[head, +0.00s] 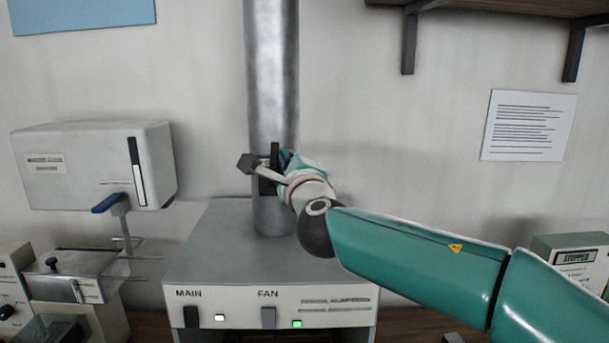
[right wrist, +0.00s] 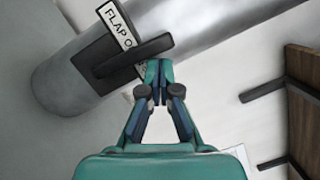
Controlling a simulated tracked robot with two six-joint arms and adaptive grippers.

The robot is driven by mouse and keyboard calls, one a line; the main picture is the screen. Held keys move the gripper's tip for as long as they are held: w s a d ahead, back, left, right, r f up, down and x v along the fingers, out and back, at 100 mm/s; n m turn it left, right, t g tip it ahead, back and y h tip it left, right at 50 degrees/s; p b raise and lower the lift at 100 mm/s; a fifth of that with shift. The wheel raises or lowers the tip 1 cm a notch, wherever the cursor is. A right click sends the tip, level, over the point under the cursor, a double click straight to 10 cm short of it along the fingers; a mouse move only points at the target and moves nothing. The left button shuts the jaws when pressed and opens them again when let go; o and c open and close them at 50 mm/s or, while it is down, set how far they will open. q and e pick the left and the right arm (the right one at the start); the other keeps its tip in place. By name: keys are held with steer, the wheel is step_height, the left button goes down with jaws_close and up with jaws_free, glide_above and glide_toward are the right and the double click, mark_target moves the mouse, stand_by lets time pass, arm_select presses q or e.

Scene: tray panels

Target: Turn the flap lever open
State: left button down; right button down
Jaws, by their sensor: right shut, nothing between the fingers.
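The flap lever (head: 275,153) is a dark bar on the front of a grey metal duct (head: 272,75). It stands roughly upright in the head view. My right gripper (head: 287,158) is at the duct, close beside the lever. In the right wrist view its fingertips (right wrist: 158,70) are together and empty, near one end of the bar. I cannot tell whether they touch it. My left gripper is not in view.
The duct rises from a grey machine (head: 225,245) with MAIN and FAN switches and a lit green lamp. A white wall box (head: 90,165) with a blue handle hangs to the left. A shelf with brackets (head: 410,45) is at upper right. Wall beside the duct is clear.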

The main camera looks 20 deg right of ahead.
steer(key=shift+a+r, duration=0.1)
stand_by(0.4)
steer(key=s+d+b, duration=0.2)
steer(key=s, duration=0.9)
steer(key=shift+s+f+b, duration=0.15)
steer(key=shift+f+b, duration=0.1)
steer(key=shift+b, duration=0.05)
